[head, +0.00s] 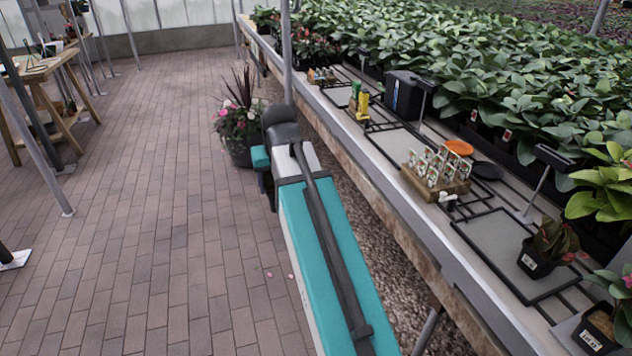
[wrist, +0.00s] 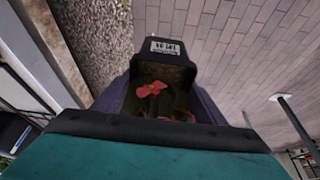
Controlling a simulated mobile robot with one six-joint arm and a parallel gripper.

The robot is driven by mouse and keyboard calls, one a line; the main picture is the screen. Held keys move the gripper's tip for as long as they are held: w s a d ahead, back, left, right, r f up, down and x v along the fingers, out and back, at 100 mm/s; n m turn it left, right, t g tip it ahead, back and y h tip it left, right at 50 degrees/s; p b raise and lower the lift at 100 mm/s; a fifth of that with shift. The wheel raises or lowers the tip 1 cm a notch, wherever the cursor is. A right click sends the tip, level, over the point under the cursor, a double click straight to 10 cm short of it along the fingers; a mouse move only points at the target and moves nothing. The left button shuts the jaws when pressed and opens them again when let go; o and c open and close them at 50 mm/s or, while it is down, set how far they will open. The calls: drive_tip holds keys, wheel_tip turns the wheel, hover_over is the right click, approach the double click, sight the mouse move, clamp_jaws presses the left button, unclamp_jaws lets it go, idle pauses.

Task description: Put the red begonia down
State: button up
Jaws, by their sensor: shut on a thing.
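The red begonia (wrist: 151,89) is in my gripper (wrist: 163,96) in the wrist view. It has red petals, dark leaves and a black square pot with a white label. The fingers stand on both sides of the pot, shut on it. Brick paving shows beyond and below it, so it is held over the aisle. In the head view my arm reaches forward beside the bench (head: 420,235); the held begonia is hidden there.
On the bench, a grey mat (head: 490,250) bears a dark-leaved potted plant (head: 548,248) at its right. A wooden rack of labels (head: 437,175), an orange dish (head: 459,147) and a black box (head: 402,97) stand farther along. A flower planter (head: 240,125) stands on the floor ahead.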

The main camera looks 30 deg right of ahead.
drive_tip(key=w+a+n+y, duration=0.1)
drive_tip(key=w+a+n, duration=0.2)
drive_tip(key=a, duration=0.7)
drive_tip(key=shift+w+a, duration=0.15)
drive_tip(key=shift+w, duration=0.25)
